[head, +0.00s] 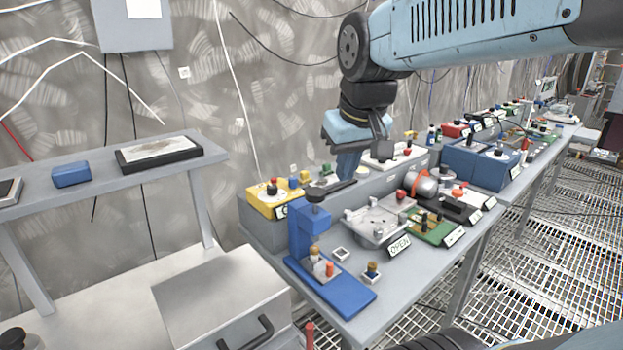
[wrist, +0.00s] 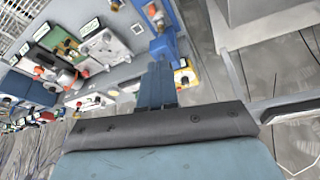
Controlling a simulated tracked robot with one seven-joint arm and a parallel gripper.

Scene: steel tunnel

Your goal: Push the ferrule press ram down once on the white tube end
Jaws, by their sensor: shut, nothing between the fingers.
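I cannot tell clearly which part is the tube end. My gripper (head: 346,176) is shut and empty, pointing down above and behind the press, to the right of its column.
A yellow box with a red button (head: 272,197) sits behind the press. A grey fixture plate (head: 375,224) with an OPEN label (head: 399,246) and a green board (head: 430,228) lie to the right. A small tan-topped part (head: 371,271) stands beside the press base. Shelf at left.

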